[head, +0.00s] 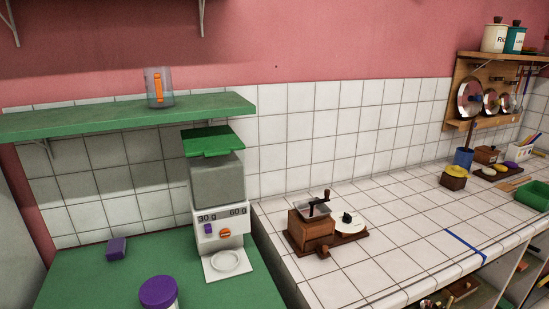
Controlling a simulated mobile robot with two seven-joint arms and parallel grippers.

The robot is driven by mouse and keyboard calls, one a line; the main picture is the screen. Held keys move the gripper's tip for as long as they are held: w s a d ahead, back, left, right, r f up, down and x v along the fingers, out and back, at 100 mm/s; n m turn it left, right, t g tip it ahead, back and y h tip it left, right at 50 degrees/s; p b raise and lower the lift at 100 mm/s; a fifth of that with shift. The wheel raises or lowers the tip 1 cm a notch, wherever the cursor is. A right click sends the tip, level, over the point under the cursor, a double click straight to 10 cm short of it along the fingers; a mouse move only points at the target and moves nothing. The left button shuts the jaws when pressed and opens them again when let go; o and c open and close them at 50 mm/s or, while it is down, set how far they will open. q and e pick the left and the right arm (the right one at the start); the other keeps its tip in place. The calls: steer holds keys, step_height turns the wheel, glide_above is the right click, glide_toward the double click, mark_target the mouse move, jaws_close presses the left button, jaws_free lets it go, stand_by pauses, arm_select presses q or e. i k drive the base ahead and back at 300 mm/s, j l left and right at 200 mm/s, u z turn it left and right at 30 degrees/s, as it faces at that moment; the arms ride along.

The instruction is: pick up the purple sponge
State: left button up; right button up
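The purple sponge (117,248) is a small block lying on the green counter (75,275) at the lower left of the head view. It lies apart from the other things there, to the left of the white dispenser. Neither of my grippers shows in this view.
A white dispenser (221,240) with a green lid stands right of the sponge. A purple-lidded jar (159,292) stands in front. A green shelf (120,122) with a clear cup (158,88) overhangs the back. A wooden grinder (311,230) stands on the tiled counter (400,225).

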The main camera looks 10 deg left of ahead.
mark_target(116, 247)
steer(key=u, duration=0.65)
steer(key=i+j, duration=0.05)
